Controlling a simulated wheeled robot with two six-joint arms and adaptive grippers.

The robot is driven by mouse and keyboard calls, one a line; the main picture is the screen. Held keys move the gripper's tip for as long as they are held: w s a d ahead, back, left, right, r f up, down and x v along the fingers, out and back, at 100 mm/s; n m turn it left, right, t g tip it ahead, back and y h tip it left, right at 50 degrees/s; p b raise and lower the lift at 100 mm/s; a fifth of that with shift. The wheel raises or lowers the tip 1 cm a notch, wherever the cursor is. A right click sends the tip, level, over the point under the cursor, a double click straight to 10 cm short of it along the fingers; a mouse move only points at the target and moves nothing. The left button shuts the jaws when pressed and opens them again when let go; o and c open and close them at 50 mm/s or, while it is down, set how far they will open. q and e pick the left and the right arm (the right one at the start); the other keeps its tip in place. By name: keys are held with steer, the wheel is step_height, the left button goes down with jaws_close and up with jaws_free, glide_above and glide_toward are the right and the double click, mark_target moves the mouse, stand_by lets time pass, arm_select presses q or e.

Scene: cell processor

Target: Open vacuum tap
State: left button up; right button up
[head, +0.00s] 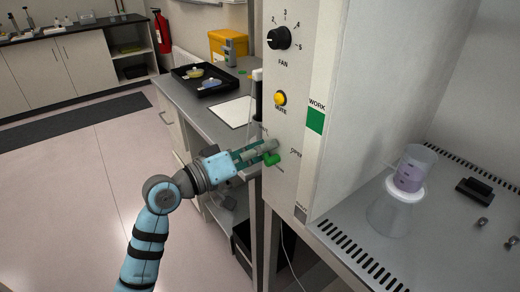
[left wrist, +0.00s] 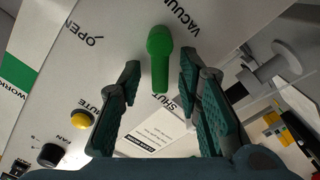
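The vacuum tap is a green lever handle (head: 271,160) on the white front panel (head: 290,190), below the yellow mute button. In the left wrist view the green tap (left wrist: 160,62) stands between the spread fingers, with "VACUUM", "OPEN" and "SHUT" printed around it. Its free end points towards the "SHUT" label. My left gripper (head: 270,152) is at the panel, its fingers beside the tap. In the left wrist view the left gripper (left wrist: 158,85) is open, with a gap on each side of the tap. My right gripper is in neither view.
The panel also carries a black fan knob (head: 279,38), a yellow mute button (head: 280,98) and a green "WORK" label (head: 315,120). A clear flask (head: 392,212) with a funnel cup stands in the cabinet at right. A side bench with a black tray (head: 204,80) stands behind my left arm.

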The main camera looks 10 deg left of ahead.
arm_select(q)
steer(key=shift+c, duration=0.4)
jaws_close()
